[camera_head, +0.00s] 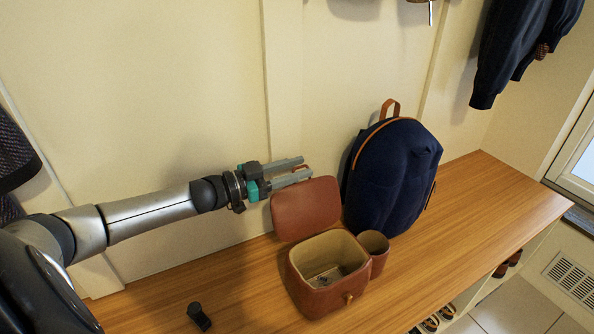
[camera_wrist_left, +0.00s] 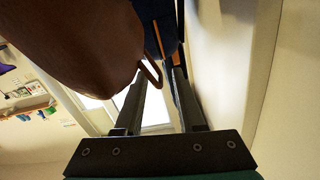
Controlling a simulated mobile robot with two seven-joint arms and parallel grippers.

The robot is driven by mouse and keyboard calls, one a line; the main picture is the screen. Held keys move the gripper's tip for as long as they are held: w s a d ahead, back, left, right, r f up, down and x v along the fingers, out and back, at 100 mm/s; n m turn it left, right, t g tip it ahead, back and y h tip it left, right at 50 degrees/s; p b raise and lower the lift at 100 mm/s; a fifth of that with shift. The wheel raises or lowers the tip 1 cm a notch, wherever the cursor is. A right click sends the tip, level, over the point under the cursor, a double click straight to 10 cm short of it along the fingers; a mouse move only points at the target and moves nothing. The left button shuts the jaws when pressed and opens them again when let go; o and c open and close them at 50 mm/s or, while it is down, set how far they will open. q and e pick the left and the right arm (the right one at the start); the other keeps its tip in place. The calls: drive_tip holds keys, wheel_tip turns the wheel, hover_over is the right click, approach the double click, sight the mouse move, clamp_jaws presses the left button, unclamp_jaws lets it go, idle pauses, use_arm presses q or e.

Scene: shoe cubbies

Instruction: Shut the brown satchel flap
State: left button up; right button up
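The brown satchel (camera_head: 312,296) stands on the wooden bench, its open top showing a tan inside. Its flap (camera_head: 306,209) is raised and leans back behind the opening, toward the wall. My left gripper (camera_head: 307,167) is at the flap's top edge, on its wall side; I cannot tell whether they touch. In the left wrist view the flap (camera_wrist_left: 75,40) looms large at upper left, close beside the fingers (camera_wrist_left: 157,75). My right gripper is not in view.
A navy backpack (camera_head: 388,185) stands just right of the satchel against the wall. A small dark object (camera_head: 199,316) lies on the bench (camera_head: 240,285) at front left. Dark clothing hangs at upper right and far left. The bench right of the backpack is clear.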

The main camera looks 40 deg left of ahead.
use_arm(q)
drive_tip(key=shift+w+d, duration=0.1)
drive_tip(key=shift+w, duration=0.05)
clamp_jaws()
idle(0.4)
idle(1.1)
